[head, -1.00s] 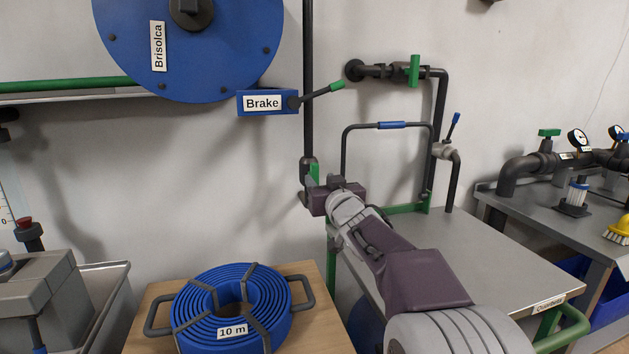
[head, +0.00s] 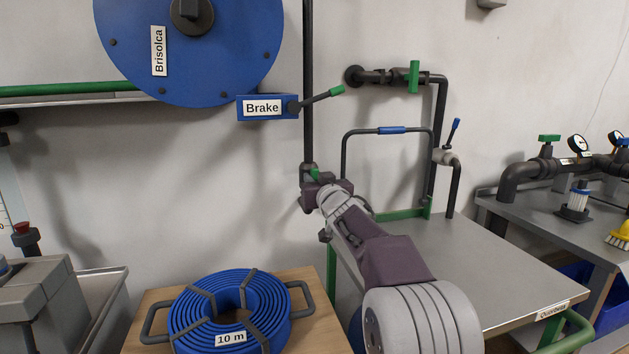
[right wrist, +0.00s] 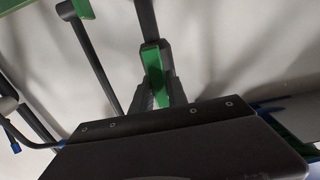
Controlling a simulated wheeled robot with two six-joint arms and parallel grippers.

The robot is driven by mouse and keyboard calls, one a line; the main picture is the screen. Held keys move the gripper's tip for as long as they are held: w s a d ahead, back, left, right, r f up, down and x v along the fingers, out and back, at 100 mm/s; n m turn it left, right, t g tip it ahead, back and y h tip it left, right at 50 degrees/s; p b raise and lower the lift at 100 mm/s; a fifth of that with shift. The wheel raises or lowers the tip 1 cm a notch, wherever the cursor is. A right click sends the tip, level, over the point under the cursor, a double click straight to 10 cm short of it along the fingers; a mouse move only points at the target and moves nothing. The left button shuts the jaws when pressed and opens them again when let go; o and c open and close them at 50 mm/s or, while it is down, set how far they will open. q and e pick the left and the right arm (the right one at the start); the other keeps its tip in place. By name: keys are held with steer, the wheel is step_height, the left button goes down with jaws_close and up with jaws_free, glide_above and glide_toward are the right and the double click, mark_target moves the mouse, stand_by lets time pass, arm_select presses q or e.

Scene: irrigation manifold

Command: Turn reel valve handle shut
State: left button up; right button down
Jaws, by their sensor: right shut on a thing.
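The green valve handle (head: 315,174) sits on the dark valve body at the lower end of the vertical black pipe (head: 308,120), against the wall. It looks tilted in the head view. My right gripper (head: 318,184) is at this handle and shut on it. In the right wrist view the green handle (right wrist: 152,62) runs between the two dark fingers of my right gripper (right wrist: 157,92). The gripper hides part of the valve body in the head view. My left gripper is not in view.
Above is the blue reel (head: 190,60) with a brake box (head: 262,107) and its lever. A coiled blue hose (head: 232,305) lies on a wooden top below. A grey table (head: 470,260) with a green frame and pipes stands at right.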

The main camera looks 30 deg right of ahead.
steer(key=shift+d+r+m+p, duration=0.1)
steer(key=shift+r+m+p, duration=0.1)
steer(key=shift+m+p, duration=0.75)
steer(key=m+p, duration=0.4)
steer(key=p, duration=0.1)
steer(key=m+p, duration=0.2)
steer(key=p, duration=0.1)
steer(key=shift+s+d+f+m, duration=0.1)
steer(key=shift+d+f+m, duration=0.05)
steer(key=shift+d+m, duration=0.2)
steer(key=shift+d+f+m+p, duration=0.1)
steer(key=shift+f+m+p, duration=0.15)
steer(key=shift+m+p, duration=1.1)
steer(key=shift+f+m+p, duration=0.2)
steer(key=shift+m+p, duration=0.6)
steer(key=shift+m, duration=1.1)
steer(key=shift+d+f+m+p, duration=0.1)
steer(key=shift+f+m+p, duration=0.15)
steer(key=shift+m+p, duration=1.1)
steer(key=shift+a+f+m, duration=0.1)
steer(key=shift+m, duration=0.4)
steer(key=c, duration=1.3)
jaws_free()
steer(key=shift+s, duration=0.1)
